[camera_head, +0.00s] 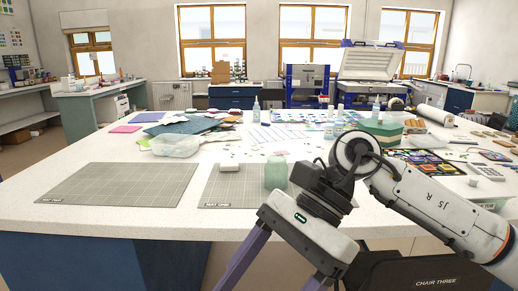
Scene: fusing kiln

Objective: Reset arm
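My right arm (430,205) comes in from the right and bends down in front of the table. Its gripper (264,284) points down toward the bottom edge, in front of the table's near edge. Its two purple fingers stand well apart with nothing seen between them, though the tips run to the bottom of the picture. My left arm and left gripper are not in view.
The white table (150,222) holds a bare left mat (118,184) and a right mat (222,188). A pale green jar (276,173) stands close behind my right gripper. A clear tub (175,145), glass sheets (180,126) and colourful pieces lie farther back. A dark chair (425,272) is at bottom right.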

